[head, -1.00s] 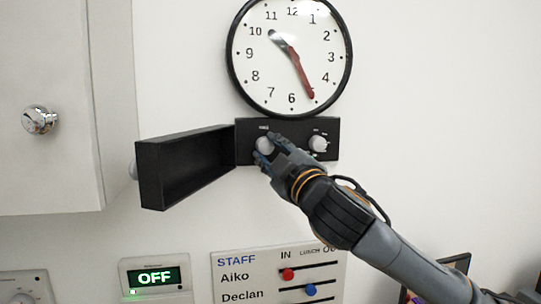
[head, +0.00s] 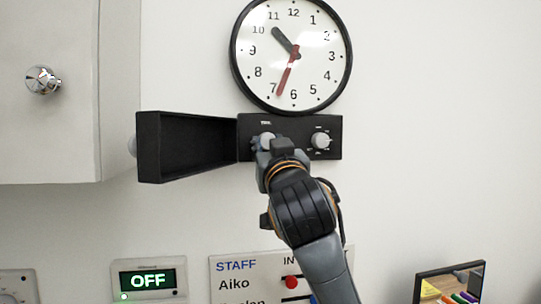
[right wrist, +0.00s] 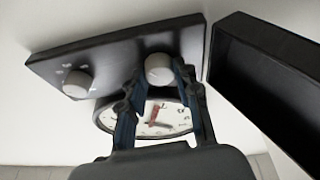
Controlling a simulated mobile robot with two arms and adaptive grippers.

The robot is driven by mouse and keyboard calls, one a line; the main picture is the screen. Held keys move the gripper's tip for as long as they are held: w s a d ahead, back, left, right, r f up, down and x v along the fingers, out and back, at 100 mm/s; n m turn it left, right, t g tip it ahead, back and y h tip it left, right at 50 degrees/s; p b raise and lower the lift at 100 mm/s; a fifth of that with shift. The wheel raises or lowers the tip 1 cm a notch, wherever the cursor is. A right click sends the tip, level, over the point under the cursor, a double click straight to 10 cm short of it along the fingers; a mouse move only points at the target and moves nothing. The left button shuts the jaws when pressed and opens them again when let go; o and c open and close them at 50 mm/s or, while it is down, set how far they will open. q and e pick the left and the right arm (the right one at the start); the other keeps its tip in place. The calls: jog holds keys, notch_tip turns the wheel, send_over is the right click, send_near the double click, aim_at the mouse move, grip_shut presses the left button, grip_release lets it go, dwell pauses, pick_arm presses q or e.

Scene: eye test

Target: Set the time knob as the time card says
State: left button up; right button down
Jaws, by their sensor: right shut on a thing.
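The time knob (head: 267,137) is the left, light-coloured knob on the black panel (head: 295,123) below the wall clock. My right gripper (head: 264,145) is shut on it, coming from below. In the right wrist view the two fingers stand either side of the knob (right wrist: 158,68). The arm partly hides the knob in the head view. The round clock (head: 291,55) has its dark short hand between 10 and 11 and its long red hand between 6 and 7. I see no time card. My left gripper is not in view.
A second knob (head: 320,140) sits right of the time knob. A black open cover (head: 188,147) sticks out left of the panel. A staff board (head: 232,283), an OFF display (head: 149,280) and a cabinet knob (head: 42,80) are around.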

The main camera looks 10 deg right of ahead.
jog(key=shift+a+m+h+b, duration=0.1)
jog(key=shift+m+h+b, duration=0.2)
jog(key=shift+m, duration=0.9)
jog(key=c, duration=1)
grip_release()
jog(key=shift+o, duration=0.2)
jog(key=v, duration=1.2)
jog(key=shift+a+r, duration=0.1)
jog(key=shift+a, duration=0.05)
